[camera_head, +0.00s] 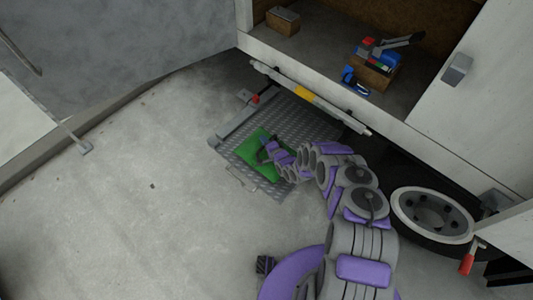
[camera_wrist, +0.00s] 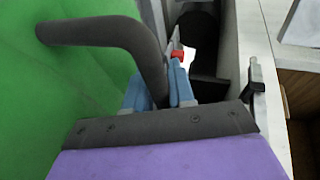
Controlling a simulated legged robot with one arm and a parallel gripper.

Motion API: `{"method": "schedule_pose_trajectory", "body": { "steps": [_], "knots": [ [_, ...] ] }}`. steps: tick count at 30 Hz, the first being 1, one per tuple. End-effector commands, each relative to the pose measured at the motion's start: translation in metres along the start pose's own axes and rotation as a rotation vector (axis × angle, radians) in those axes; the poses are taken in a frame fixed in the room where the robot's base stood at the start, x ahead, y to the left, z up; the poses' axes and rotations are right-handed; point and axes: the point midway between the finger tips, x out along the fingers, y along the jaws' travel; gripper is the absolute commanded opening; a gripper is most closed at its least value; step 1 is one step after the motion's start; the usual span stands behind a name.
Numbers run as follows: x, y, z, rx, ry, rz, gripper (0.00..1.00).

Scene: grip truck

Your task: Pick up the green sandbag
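The green sandbag (camera_head: 247,148) lies on the grey metal lift platform (camera_head: 295,118) behind the truck. My gripper (camera_head: 266,149) is low over the bag in the head view. In the wrist view the bag's green cloth (camera_wrist: 70,85) fills the left side. A dark curved handle (camera_wrist: 110,32) arches from the bag down to my gripper (camera_wrist: 160,92). The blue fingers stand close on either side of the handle's lower end, which fills the gap between them. The handle's far end is hidden behind the gripper. The bag appears to rest on the platform.
The truck bed edge (camera_head: 290,60) with a bar (camera_head: 310,97) lies just beyond the platform. Boxes with tools (camera_head: 375,72) and a small brown box (camera_head: 282,21) stand inside. A wheel (camera_head: 432,213) is at right. The concrete floor (camera_head: 140,210) at left is clear.

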Motion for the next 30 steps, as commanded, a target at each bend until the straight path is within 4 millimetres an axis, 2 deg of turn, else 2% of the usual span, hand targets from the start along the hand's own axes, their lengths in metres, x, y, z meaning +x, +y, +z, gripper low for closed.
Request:
{"method": "schedule_pose_trajectory", "body": {
  "steps": [1, 6, 7, 30],
  "knots": [
    [-0.0001, 0.0004, 0.0, 0.0, 0.0, 0.001, 0.17],
    [-0.0003, 0.0009, -0.0003, 0.001, 0.0, 0.002, 0.01],
    [-0.0004, 0.001, -0.0004, 0.001, 0.0, 0.002, 0.0],
    [-0.0016, 0.0034, -0.0019, 0.005, 0.002, 0.006, 0.0]
  ]
}}
